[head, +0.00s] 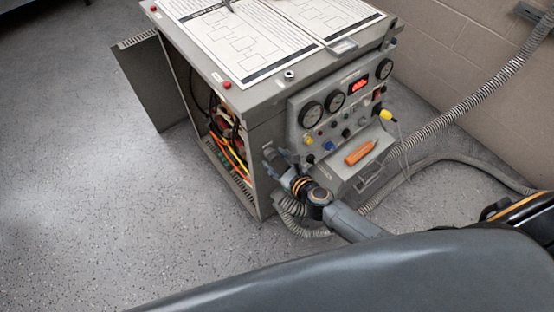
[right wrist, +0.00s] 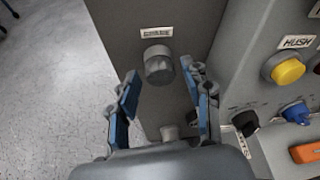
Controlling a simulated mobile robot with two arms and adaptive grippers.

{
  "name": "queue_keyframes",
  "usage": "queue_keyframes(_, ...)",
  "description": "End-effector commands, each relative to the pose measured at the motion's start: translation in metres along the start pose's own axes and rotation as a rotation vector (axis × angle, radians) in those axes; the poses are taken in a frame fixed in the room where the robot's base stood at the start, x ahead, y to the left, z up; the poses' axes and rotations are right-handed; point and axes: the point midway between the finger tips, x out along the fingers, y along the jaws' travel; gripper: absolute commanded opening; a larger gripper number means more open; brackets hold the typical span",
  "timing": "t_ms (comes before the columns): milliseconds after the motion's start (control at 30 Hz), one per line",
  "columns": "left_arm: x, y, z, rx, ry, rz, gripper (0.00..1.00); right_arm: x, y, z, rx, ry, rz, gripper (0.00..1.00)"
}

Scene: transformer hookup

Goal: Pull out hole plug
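The hole plug (right wrist: 158,62) is a grey round cap on the grey side panel of the cabinet, under a small white label (right wrist: 157,32). In the head view the cabinet (head: 265,130) stands on the floor, and my right gripper (head: 279,160) is at its front corner, low on the panel. In the right wrist view my right gripper (right wrist: 161,82) is open. Its blue-padded fingers are on either side of the plug's lower part, with visible gaps, and I see no contact. A second, smaller grey knob (right wrist: 169,133) shows below, between the fingers. My left gripper is not in view.
A control panel (head: 340,100) with gauges, knobs and a red display is right of the gripper. An orange-handled object (head: 360,153) lies on its ledge. Corrugated hoses (head: 470,105) run to the right. An open door (head: 150,80) juts left; floor is free there.

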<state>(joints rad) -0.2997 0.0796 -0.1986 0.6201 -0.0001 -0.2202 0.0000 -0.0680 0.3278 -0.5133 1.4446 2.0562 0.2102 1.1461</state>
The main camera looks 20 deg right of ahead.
Motion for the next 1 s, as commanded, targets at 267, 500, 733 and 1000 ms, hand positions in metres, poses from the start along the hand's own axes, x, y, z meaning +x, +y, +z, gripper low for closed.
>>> queue_keyframes(267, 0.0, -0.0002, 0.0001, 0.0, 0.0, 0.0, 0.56, -0.0002, -0.0003, 0.0001, 0.0, 0.0, 0.0, 0.24)
queue_keyframes(500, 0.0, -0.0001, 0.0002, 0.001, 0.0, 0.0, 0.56, -0.0003, -0.0003, 0.0, -0.001, 0.0, 0.0, 0.0)
queue_keyframes(733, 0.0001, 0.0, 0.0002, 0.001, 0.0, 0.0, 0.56, -0.0035, -0.0003, -0.0018, -0.001, 0.001, -0.001, 0.0)
queue_keyframes(1000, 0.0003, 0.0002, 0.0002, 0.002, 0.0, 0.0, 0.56, -0.0097, -0.0001, -0.0043, -0.001, 0.0, 0.0, 0.0)
